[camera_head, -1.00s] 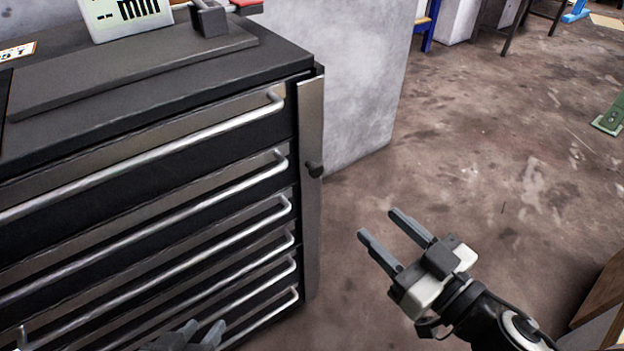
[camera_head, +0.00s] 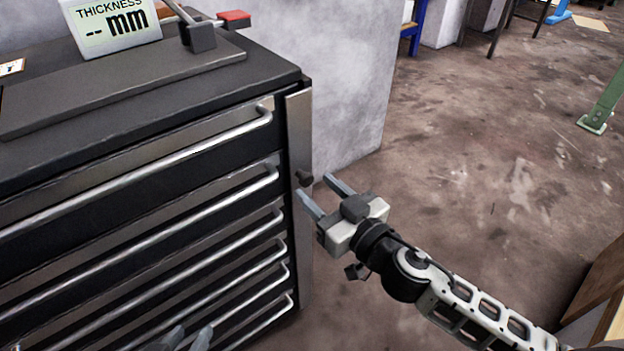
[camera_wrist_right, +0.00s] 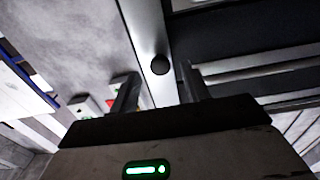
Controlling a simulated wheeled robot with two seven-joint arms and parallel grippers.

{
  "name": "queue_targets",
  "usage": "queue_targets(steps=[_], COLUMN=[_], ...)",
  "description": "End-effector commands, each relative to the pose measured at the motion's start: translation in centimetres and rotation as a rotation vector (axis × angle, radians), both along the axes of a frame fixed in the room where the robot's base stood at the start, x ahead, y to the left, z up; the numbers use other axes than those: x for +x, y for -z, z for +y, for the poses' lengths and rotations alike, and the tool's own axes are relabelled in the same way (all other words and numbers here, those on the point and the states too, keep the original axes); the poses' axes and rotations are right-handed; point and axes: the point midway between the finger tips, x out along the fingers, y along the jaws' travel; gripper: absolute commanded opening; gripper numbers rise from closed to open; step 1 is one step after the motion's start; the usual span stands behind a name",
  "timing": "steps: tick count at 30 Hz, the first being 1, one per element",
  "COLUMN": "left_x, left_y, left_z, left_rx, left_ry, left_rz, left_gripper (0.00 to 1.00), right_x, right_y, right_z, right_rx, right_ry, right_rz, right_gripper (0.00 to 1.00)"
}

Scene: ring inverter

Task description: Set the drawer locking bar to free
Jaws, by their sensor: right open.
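The drawer locking bar (camera_head: 299,130) is a grey metal strip standing upright along the right front edge of the black drawer cabinet. A dark round knob (camera_head: 304,178) sticks out from it. In the right wrist view the bar (camera_wrist_right: 143,30) runs up the picture and the knob (camera_wrist_right: 161,65) lies between and beyond the fingers. My right gripper (camera_head: 326,186) is open, its fingertips close to the knob; I cannot tell whether they touch it. My left gripper (camera_head: 188,338) shows only as fingertips at the bottom edge, in front of the lower drawers.
The cabinet has several drawers with long bar handles (camera_head: 150,160). On its top stand a thickness display (camera_head: 112,22) and a dark flat plate (camera_head: 110,88). A pale grey block (camera_head: 345,80) stands behind the cabinet. Open floor (camera_head: 480,170) lies to the right.

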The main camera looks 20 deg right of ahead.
Motion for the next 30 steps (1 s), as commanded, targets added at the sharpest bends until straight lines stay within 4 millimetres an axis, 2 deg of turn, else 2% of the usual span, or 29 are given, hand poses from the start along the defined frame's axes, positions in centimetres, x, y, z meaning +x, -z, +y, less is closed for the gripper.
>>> queue_targets(steps=[1, 6, 17, 21, 22, 30], left_x=[0.1, -0.1, -0.5, -0.5, -0.4, -0.3], left_y=[-0.4, -0.6, -0.4, -0.4, -0.4, -0.6], left_z=[0.1, 0.2, 0.2, 0.2, 0.2, 0.2], left_rx=[0.000, 0.001, 0.002, 0.002, 0.002, 0.000], left_ry=[-0.002, -0.005, -0.007, -0.007, -0.007, -0.007], left_rz=[-0.006, -0.008, -0.001, -0.001, -0.001, -0.006], left_gripper=[0.36, 0.36, 0.36, 0.36, 0.36, 0.36], right_x=[0.8, 2.1, 2.4, 2.4, 2.4, 2.4], right_y=[-0.2, -0.1, 0.0, 0.0, 0.0, 0.0], right_z=[0.3, 0.8, 0.9, 0.9, 0.9, 0.8], right_rx=[0.000, 0.000, 0.001, 0.001, 0.001, 0.001], right_ry=[-0.001, 0.000, 0.000, -0.001, -0.001, -0.016], right_rz=[-0.002, -0.001, 0.000, 0.000, 0.000, 0.000], right_gripper=[0.47, 0.47, 0.47, 0.08, 0.02, 0.02])
